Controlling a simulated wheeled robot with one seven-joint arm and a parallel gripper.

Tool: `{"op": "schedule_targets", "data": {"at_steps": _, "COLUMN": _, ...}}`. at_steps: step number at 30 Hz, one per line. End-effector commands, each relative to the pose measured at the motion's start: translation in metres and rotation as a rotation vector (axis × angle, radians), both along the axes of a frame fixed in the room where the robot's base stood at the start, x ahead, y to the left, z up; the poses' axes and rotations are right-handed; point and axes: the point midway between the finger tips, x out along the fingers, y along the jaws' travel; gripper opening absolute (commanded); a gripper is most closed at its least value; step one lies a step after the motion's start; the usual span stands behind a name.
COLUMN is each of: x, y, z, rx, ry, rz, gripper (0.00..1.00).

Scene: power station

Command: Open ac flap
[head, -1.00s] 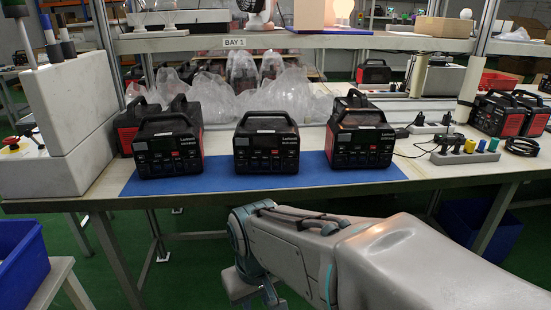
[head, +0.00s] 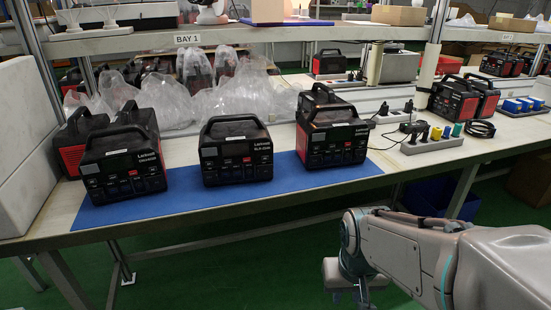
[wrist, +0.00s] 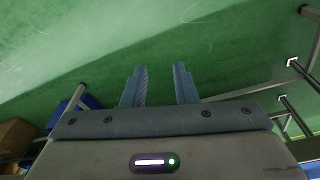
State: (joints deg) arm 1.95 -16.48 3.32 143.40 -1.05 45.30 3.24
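Three black power stations stand upright on a blue mat (head: 255,207) at the front of the bench: a left one (head: 124,168), a middle one (head: 236,152) and a right one (head: 333,140). Each has a top handle and a front panel with sockets and small red details. The AC flap cannot be made out at this size. My gripper (wrist: 160,72) shows in the wrist view with its two fingers apart and nothing between them, over green floor. In the head view my arm is low at the right, below the bench's front edge, apart from the stations; the fingers cannot be made out there.
A power strip with coloured plugs (head: 432,139) lies right of the mat. More red-and-black stations (head: 466,98) stand at the far right. Clear plastic bags (head: 190,92) fill the back left. A shelf (head: 260,33) runs above. A white block (head: 25,145) is at the left.

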Motion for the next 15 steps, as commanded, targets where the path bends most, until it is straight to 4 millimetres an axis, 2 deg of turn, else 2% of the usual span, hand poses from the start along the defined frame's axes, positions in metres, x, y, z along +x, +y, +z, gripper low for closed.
{"op": "schedule_targets", "data": {"at_steps": 6, "x": 0.045, "y": 0.012, "z": -0.037, "rx": 0.013, "ry": -0.034, "rz": -0.086, "gripper": 0.26}}
{"op": "schedule_targets", "data": {"at_steps": 11, "x": 0.069, "y": 0.031, "z": -0.07, "rx": 0.085, "ry": -0.068, "rz": -0.153, "gripper": 0.26}}
{"op": "schedule_targets", "data": {"at_steps": 15, "x": 0.083, "y": 0.056, "z": -0.096, "rx": 0.191, "ry": -0.091, "rz": -0.22, "gripper": 0.26}}
